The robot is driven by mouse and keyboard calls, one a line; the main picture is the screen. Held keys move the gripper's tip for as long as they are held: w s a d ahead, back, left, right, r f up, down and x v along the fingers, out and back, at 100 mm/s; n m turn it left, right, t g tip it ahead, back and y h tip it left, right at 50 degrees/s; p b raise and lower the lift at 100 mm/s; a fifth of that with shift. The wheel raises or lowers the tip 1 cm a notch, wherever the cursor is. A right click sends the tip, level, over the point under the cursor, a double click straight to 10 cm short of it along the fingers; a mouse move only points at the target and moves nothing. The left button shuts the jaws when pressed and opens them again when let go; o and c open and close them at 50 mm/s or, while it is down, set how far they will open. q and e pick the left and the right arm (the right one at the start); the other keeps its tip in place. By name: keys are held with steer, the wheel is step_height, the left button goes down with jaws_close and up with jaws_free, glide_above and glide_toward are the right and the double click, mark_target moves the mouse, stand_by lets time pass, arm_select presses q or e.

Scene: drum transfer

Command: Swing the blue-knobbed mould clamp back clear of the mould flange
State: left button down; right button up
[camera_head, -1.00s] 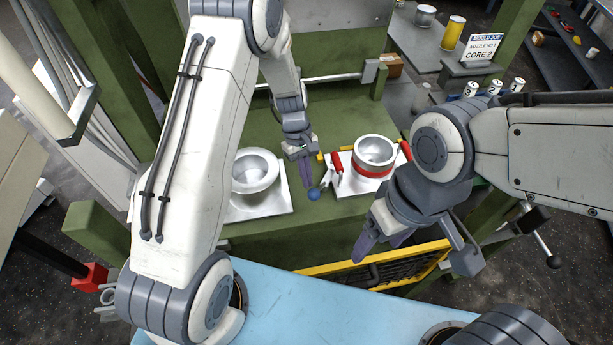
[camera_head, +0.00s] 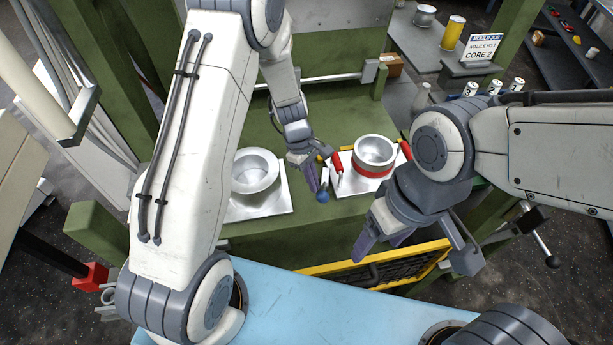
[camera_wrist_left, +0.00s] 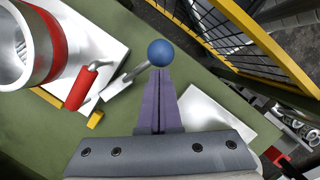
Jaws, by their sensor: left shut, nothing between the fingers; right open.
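The mould clamp's blue knob (camera_head: 323,196) is in front of the right-hand mould plate. In the left wrist view the blue knob (camera_wrist_left: 161,53) sits on a thin silver arm (camera_wrist_left: 125,81) that runs to the plate edge. The mould (camera_head: 374,152), a grey pot with a red band, stands on a pale plate. My left gripper (camera_head: 318,189) is shut and empty, its purple fingertips right beside the knob; I cannot tell whether they touch. The left wrist view shows its fingers (camera_wrist_left: 160,85) pressed together. My right gripper (camera_head: 372,244) is open and empty, nearer the front.
A second grey mould (camera_head: 254,171) on its own plate stands to the left. Red-handled clamps (camera_head: 336,163) flank the right mould. A yellow-framed mesh guard (camera_head: 400,268) runs along the bench front. Green bench between the plates is bare.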

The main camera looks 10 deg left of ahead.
arm_select(q)
steer(key=shift+s+d+n+t, duration=0.2)
steer(key=shift+d+n+t, duration=0.1)
steer(key=shift+d+n, duration=0.7)
steer(key=shift+a, duration=0.1)
steer(key=w+a+r, duration=0.1)
steer(key=a+r, duration=0.5)
steer(key=r, duration=0.4)
steer(key=shift+a+r+p, duration=0.2)
steer(key=shift+a+p, duration=0.1)
